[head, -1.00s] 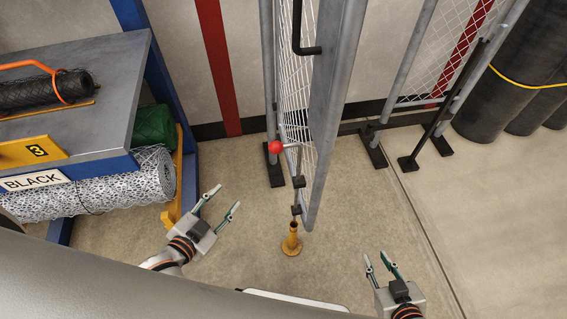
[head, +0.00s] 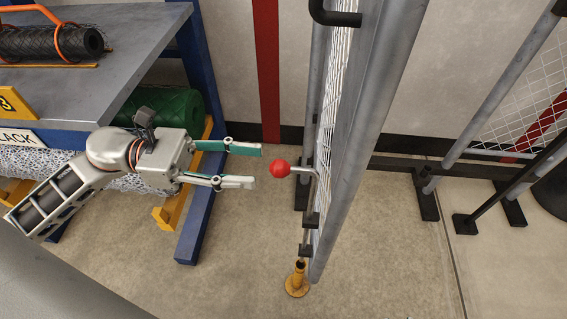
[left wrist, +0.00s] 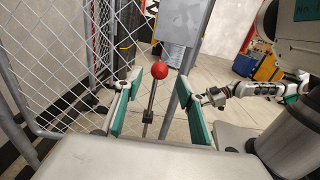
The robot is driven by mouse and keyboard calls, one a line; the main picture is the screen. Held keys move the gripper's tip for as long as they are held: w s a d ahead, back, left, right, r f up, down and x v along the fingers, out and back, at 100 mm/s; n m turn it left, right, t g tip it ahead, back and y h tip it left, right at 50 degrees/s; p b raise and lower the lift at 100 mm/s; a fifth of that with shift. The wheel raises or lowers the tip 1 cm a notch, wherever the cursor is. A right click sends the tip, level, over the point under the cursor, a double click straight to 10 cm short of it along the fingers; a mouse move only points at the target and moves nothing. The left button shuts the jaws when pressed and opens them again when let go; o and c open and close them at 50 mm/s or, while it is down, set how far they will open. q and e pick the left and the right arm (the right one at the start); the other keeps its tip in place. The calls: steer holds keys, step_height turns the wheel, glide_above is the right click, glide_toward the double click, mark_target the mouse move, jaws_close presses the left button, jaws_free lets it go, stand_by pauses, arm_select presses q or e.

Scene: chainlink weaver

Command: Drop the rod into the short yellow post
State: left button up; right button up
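The rod (head: 303,232) runs down the near edge of the mesh gate, with a bent handle ending in a red ball (head: 280,168). The short yellow post (head: 297,282) stands on the floor below the rod; the rod's lower end appears above it. My left gripper (head: 257,166) is open, its fingers pointing at the red ball, just short of it in the head view. In the left wrist view the red ball (left wrist: 159,71) and the handle's bar (left wrist: 149,112) show between the two open fingers. My right gripper (left wrist: 208,98) is small in the left wrist view, its opening unclear.
The mesh gate with its grey frame (head: 362,130) stands just right of the handle. A blue and grey rack (head: 150,45) with mesh rolls is at the left, close behind my left arm. The floor left of the post is clear.

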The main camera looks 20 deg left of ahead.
mark_target(272, 164)
arm_select(q)
steer(key=x, duration=0.5)
steer(key=shift+d+r, duration=0.1)
steer(key=shift+r, duration=0.05)
steer(key=shift+w+d, duration=0.2)
steer(key=shift+d, duration=0.45)
arm_select(e)
steer(key=shift+s+d+f, duration=0.1)
steer(key=shift+d, duration=0.2)
